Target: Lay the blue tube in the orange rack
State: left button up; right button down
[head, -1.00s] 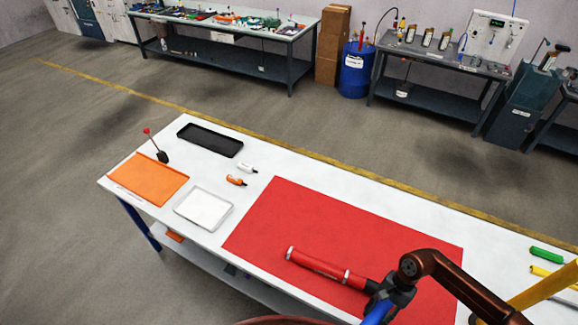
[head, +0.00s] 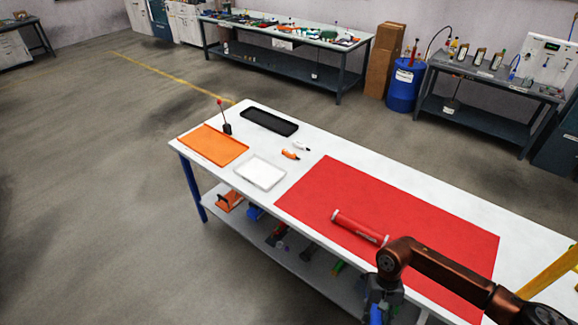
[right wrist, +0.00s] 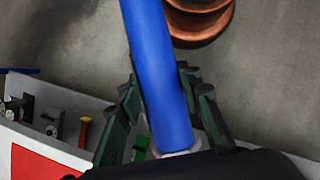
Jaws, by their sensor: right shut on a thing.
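The orange rack (head: 213,146) looks like a flat orange tray at the left end of the white table. My right gripper (head: 378,300) is at the table's front edge in the head view, well to the right of the rack. It is shut on the blue tube (head: 376,314), of which only a short piece shows there. In the right wrist view the blue tube (right wrist: 158,75) stands slanted between the dark fingers of my right gripper (right wrist: 162,85), with a pale collar at its lower end. My left gripper is not in view.
A red tube (head: 358,227) lies on the red mat (head: 420,215). A white tray (head: 260,173) and a black tray (head: 269,122) are near the rack. Small orange and white items lie between. A red-topped stick in a dark base (head: 227,128) stands behind the rack.

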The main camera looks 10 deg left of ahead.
aim_at(211, 142)
jog(key=z, duration=0.2)
jog(key=k, duration=0.35)
jog(key=u, duration=1.9)
jog(key=i, duration=1.65)
jog(key=u, duration=0.4)
jog(key=i, duration=1.55)
jog(key=z, duration=1.15)
jog(key=i, duration=0.95)
jog(key=z, duration=1.35)
jog(key=i, duration=0.8)
jog(key=z, duration=0.05)
